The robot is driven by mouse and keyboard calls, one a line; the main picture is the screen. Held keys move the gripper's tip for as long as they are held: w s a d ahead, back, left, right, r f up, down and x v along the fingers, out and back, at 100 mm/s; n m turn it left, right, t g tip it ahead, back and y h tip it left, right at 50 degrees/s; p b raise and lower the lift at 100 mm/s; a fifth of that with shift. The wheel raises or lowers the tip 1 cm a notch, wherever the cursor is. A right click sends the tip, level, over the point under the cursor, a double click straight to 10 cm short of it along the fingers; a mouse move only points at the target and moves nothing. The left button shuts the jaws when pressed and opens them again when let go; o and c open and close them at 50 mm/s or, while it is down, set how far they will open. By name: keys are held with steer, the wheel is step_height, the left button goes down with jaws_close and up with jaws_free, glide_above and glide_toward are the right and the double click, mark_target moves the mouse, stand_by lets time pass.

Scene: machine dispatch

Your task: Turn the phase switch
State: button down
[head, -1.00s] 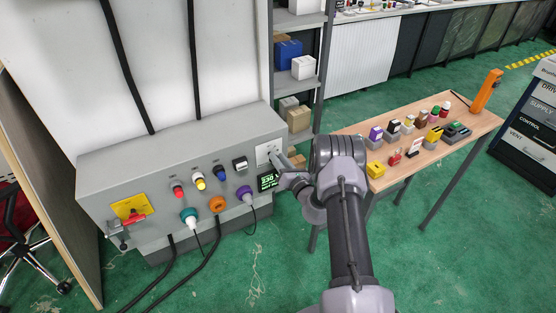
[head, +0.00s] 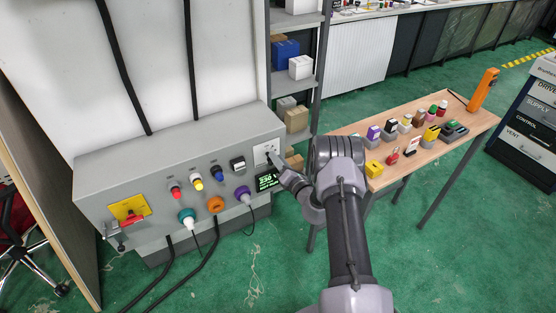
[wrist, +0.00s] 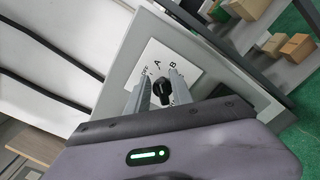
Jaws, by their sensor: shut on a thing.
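The phase switch is a black knob (wrist: 162,88) on a white plate (wrist: 158,60) marked OFF, A and B, seen in the wrist view. My gripper (wrist: 161,90) is shut on the knob, with one finger on each side of it. In the head view the white plate (head: 262,150) is at the right end of the grey control box (head: 150,170). My gripper (head: 275,160) reaches it from the right. The knob is mostly hidden there. I cannot tell exactly which mark the knob points to.
A green-lit display (head: 267,181) sits just below the plate. Coloured buttons (head: 197,182) and plugs (head: 216,204) are to its left. A red-handled switch on a yellow plate (head: 129,209) is at the far left. A wooden table (head: 440,145) with several small parts stands right.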

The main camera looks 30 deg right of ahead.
steer(key=shift+f, duration=0.1)
steer(key=c, duration=1.4)
jaws_free()
steer(key=shift+c, duration=0.2)
steer(key=shift+s, duration=0.1)
steer(key=s+p, duration=0.5)
steer(key=s, duration=1.2)
steer(key=shift+s+d, duration=0.15)
steer(key=shift+d, duration=0.1)
